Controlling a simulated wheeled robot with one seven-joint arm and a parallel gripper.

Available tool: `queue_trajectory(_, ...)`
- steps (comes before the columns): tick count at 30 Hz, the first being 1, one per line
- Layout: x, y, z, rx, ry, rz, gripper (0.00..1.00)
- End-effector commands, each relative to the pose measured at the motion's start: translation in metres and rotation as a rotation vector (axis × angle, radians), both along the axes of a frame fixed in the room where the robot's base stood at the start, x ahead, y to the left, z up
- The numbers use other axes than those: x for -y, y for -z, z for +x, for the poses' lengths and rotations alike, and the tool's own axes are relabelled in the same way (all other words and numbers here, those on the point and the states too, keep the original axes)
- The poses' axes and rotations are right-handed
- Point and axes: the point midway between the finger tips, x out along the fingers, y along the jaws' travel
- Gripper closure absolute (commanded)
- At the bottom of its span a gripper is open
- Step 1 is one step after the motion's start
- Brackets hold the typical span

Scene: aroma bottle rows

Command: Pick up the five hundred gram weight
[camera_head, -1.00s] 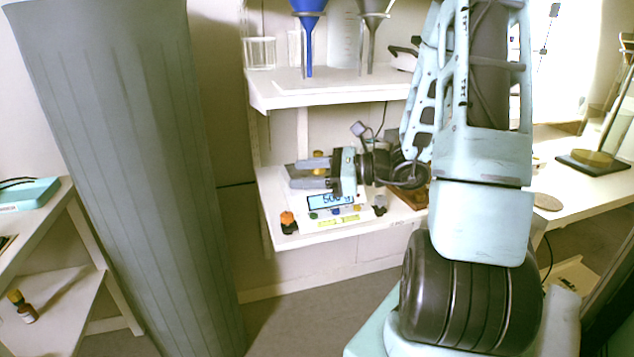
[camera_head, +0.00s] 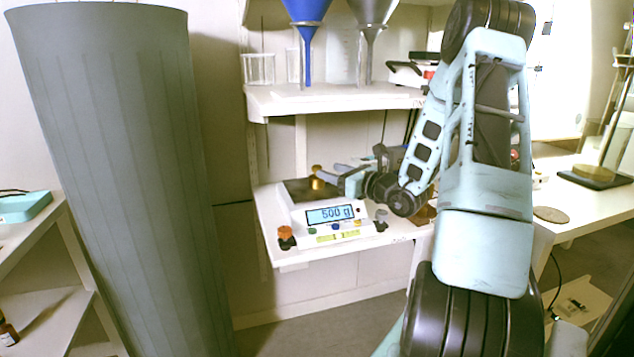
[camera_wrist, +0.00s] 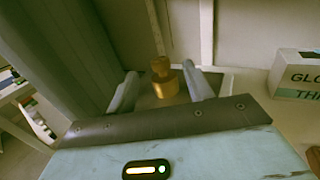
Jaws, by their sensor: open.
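The five hundred gram weight is a brass cylinder with a knob (camera_head: 317,178). It stands upright on the dark pan of a white scale (camera_head: 296,214), whose display reads 500 g. My gripper (camera_head: 338,176) is open and comes in from the right at the weight's height. In the wrist view the weight (camera_wrist: 165,88) shows between the two spread fingers of my gripper (camera_wrist: 160,72). I cannot tell how far it lies between the tips. Part of the pan's right side is hidden by my gripper and wrist.
The scale is on a white lower shelf. A shelf above (camera_head: 330,99) holds a blue funnel (camera_head: 307,30), a grey funnel (camera_head: 368,35) and beakers. A large grey column (camera_head: 125,180) stands at the left. A lettered box (camera_wrist: 296,75) is right in the wrist view.

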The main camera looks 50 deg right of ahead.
Motion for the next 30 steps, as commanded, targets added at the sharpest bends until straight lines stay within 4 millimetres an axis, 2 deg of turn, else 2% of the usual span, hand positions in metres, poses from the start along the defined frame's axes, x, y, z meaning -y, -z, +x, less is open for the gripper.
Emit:
queue_trajectory(7, 0.0, 0.001, 0.018, 0.001, -0.001, 0.001, 0.48)
queue_trajectory(16, 0.001, 0.003, 0.059, 0.0, -0.001, 0.001, 0.48)
queue_trajectory(25, 0.001, 0.002, 0.064, -0.001, 0.0, 0.001, 0.48)
queue_trajectory(26, 0.001, 0.002, 0.064, -0.001, 0.0, 0.001, 0.54)
queue_trajectory(30, 0.002, 0.002, 0.064, -0.001, 0.0, 0.001, 0.93)
